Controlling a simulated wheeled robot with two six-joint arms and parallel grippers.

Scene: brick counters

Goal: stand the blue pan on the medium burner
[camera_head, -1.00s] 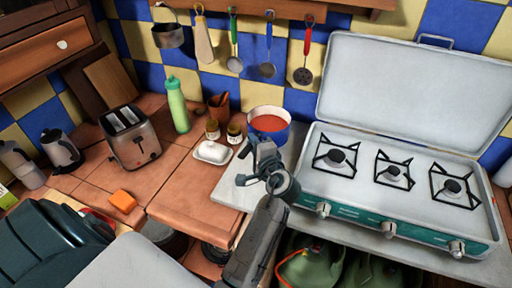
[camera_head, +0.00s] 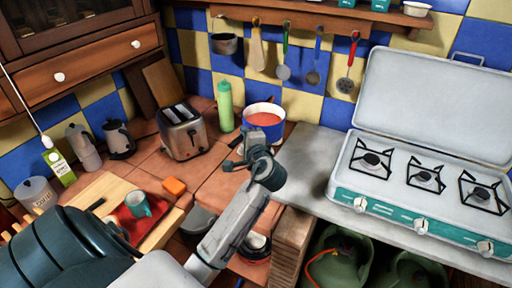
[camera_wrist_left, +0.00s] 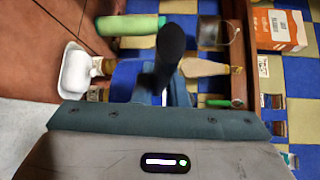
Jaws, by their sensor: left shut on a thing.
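The blue pan (camera_head: 265,118), with red contents, appears upright over the tiled counter left of the stove. My left gripper (camera_head: 243,151) is just in front of it in the head view. In the left wrist view a dark handle (camera_wrist_left: 170,50) points toward the camera, and I take the gripper to be shut on it. Whether the pan's base touches the counter is hidden. The stove (camera_head: 395,207) has three burners in a row: left (camera_head: 371,161), middle (camera_head: 426,177) and right (camera_head: 482,194). All three are empty. Which is medium is hard to tell. My right gripper is not in view.
The stove's raised lid (camera_head: 432,105) stands behind the burners. Bare grey counter (camera_head: 312,160) lies between pan and stove. A green bottle (camera_head: 225,107) and toaster (camera_head: 182,131) stand left of the pan. Utensils hang above, including a red-handled one (camera_head: 348,70).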

